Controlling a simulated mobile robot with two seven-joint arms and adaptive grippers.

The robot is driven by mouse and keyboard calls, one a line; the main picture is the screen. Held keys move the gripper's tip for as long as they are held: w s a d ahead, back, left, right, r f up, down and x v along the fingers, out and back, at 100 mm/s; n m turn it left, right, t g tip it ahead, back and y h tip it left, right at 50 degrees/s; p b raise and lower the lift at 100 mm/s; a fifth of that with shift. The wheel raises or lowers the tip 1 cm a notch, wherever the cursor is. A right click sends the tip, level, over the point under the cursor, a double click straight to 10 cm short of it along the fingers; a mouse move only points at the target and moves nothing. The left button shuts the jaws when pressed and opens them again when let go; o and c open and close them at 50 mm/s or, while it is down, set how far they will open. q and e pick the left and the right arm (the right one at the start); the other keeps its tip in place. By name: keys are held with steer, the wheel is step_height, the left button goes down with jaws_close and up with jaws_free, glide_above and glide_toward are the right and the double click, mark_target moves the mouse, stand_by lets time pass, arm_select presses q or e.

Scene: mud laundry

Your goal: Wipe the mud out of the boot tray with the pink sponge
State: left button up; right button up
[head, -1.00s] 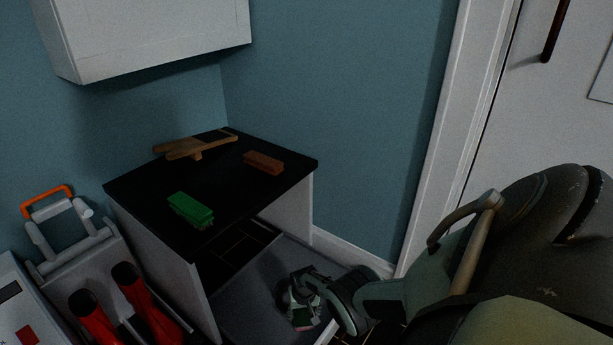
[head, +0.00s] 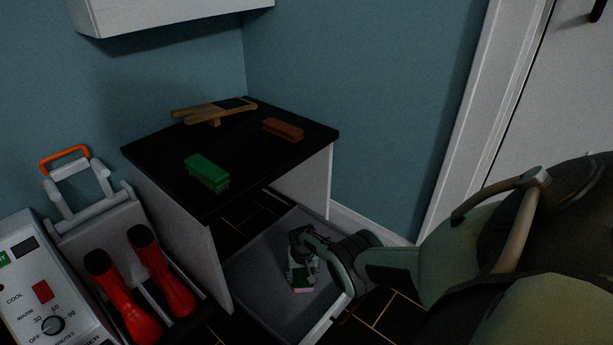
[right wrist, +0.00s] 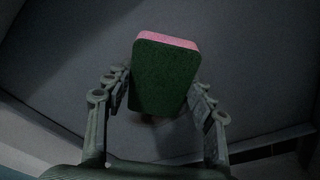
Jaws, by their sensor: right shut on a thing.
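The boot tray (head: 255,275) is a grey, low-walled tray on the floor, partly under the black-topped bench. My right gripper (head: 302,262) is low over the tray. It is shut on the sponge, whose pink edge (head: 303,290) shows below the fingers. In the right wrist view the sponge (right wrist: 163,75) has a dark green face and a pink side, with my right gripper's fingers (right wrist: 160,95) on both sides of it. I cannot tell whether it touches the tray floor. A small brownish patch (right wrist: 147,119) shows just below the sponge; I cannot tell if it is mud. My left gripper is out of view.
A green brush (head: 206,170), a reddish-brown brush (head: 283,130) and a wooden boot jack (head: 213,112) lie on the bench top (head: 240,160). Red boots (head: 160,275) stand on a grey dryer at left. The bench's side panels flank the tray's back.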

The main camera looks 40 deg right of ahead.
step_height(320, 180, up, 6)
steer(key=p, duration=0.6)
steer(key=shift+r, duration=0.1)
step_height(320, 180, up, 3)
steer(key=p, duration=0.3)
steer(key=shift+s, duration=0.15)
stand_by(0.4)
